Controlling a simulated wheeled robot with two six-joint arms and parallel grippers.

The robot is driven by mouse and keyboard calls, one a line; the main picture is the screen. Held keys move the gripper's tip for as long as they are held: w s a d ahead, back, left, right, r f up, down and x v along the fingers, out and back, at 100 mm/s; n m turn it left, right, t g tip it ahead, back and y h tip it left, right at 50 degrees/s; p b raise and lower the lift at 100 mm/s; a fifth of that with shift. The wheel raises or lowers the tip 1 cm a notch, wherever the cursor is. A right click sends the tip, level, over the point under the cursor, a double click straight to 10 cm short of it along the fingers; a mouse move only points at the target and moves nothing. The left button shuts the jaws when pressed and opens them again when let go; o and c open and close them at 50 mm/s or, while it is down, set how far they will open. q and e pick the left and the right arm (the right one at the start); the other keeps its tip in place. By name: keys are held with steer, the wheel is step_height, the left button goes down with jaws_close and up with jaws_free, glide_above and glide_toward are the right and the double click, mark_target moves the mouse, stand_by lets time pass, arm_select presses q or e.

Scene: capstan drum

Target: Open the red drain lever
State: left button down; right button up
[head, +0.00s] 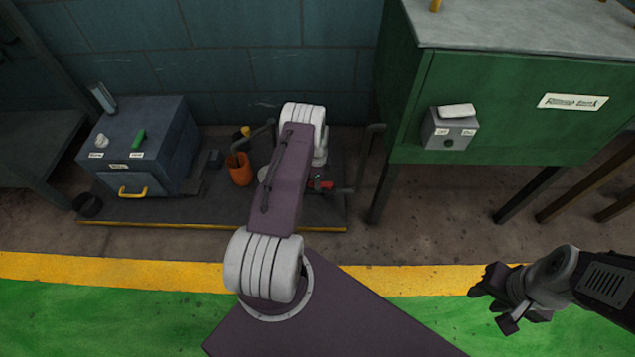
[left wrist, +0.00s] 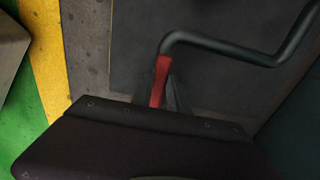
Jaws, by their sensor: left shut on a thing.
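The red drain lever (head: 327,184) shows low beside the pipework, just right of my purple left arm. In the left wrist view the red lever (left wrist: 160,80) stands up from the gripper body, below the bend of a grey pipe. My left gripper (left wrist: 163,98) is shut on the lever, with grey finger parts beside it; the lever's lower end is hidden. In the head view my left arm hides most of that gripper. My right gripper (head: 497,302) is open and empty above the green floor at the right.
A grey pipe (left wrist: 235,50) bends close by the lever. An orange cup (head: 240,168) stands left of my arm on the dark base tray (head: 200,211). A blue-grey box (head: 150,150) with a yellow handle is further left. A green cabinet (head: 500,100) on legs stands right.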

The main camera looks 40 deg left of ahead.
stand_by(0.5)
arm_select(q)
steer(key=c, duration=1.3)
jaws_free()
step_height(320, 180, up, 9)
steer(key=p, duration=0.6)
